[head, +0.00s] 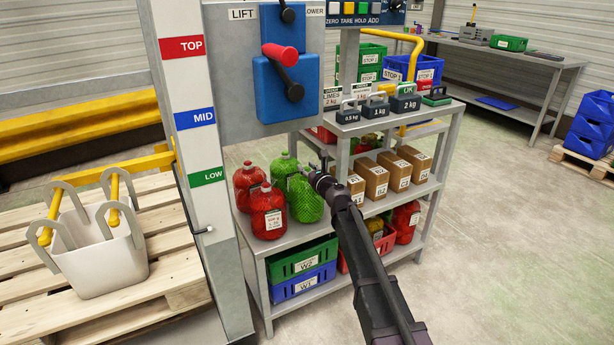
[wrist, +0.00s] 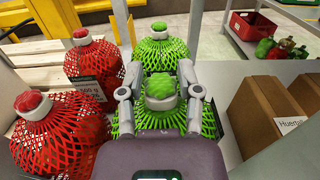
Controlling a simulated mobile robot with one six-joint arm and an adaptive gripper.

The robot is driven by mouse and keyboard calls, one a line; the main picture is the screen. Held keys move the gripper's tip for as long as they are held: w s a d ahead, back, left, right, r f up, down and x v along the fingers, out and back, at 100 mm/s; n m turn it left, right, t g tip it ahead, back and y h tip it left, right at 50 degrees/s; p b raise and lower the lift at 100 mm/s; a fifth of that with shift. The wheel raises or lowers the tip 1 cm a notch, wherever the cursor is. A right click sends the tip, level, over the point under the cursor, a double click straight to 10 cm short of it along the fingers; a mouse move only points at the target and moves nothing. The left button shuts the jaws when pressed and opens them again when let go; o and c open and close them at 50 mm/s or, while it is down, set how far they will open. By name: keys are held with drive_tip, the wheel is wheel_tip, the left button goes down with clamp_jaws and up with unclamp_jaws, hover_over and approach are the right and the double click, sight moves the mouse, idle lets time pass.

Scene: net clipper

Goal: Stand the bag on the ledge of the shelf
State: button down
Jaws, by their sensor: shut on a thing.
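A green net bag (head: 306,200) with a white collar and a bunched green top is upright at the middle shelf (head: 290,239), among other net bags. I cannot tell whether its base touches the shelf. My gripper (head: 318,178) reaches it from the right. In the wrist view, my gripper (wrist: 160,85) has a finger on each side of the neck of this green bag (wrist: 125,122), and is shut on it. The gripper hides part of the bag's body.
Red net bags (head: 268,212) stand left of it, and another green bag (head: 284,168) stands behind. Brown boxes (head: 376,178) line the shelf to the right. Weights (head: 376,106) sit on the top shelf. The labelled post (head: 196,120) stands left. A white tote (head: 100,262) is on the pallet.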

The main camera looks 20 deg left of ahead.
drive_tip(key=shift+f+b, duration=0.4)
drive_tip(key=shift+f, duration=0.3)
drive_tip(key=shift+c, duration=1.5)
unclamp_jaws()
drive_tip(key=shift+r, duration=0.1)
drive_tip(key=v, duration=1.2)
